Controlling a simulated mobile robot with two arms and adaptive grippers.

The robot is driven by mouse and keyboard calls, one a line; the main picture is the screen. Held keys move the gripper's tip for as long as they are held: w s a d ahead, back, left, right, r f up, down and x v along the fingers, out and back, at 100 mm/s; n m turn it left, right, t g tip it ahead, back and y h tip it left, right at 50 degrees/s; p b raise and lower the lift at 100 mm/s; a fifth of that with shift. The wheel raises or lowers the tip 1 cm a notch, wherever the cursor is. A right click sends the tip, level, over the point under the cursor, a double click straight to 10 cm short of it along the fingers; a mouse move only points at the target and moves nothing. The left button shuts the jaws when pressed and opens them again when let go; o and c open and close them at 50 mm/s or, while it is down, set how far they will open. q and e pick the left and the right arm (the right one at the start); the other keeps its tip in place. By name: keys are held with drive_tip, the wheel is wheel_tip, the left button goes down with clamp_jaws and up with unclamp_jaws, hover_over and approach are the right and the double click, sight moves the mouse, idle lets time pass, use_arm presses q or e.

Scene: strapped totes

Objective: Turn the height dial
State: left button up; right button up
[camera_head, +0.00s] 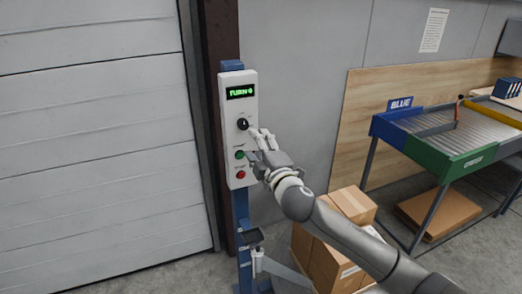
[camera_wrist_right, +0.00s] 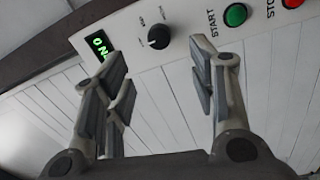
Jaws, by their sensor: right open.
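The height dial, a black round knob (camera_head: 242,124), sits on a white control panel (camera_head: 232,167) below a display with green text (camera_head: 240,92). A green button (camera_head: 239,154) and a red button (camera_head: 240,174) are below it. My right gripper (camera_head: 256,143) is open in front of the panel, beside the dial and the green button. In the right wrist view the dial (camera_wrist_right: 158,37) shows beyond the open, empty fingers (camera_wrist_right: 160,80), between them and apart from them. My left gripper is not in view.
A closed white shutter door (camera_head: 95,130) is left of the panel's blue post (camera_head: 243,215). Cardboard boxes (camera_head: 335,250) stand below my right arm. A blue and green sorting table (camera_head: 445,140) is at the right.

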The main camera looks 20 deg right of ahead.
drive_tip(key=shift+s+f, duration=0.1)
drive_tip(key=shift+s, duration=0.85)
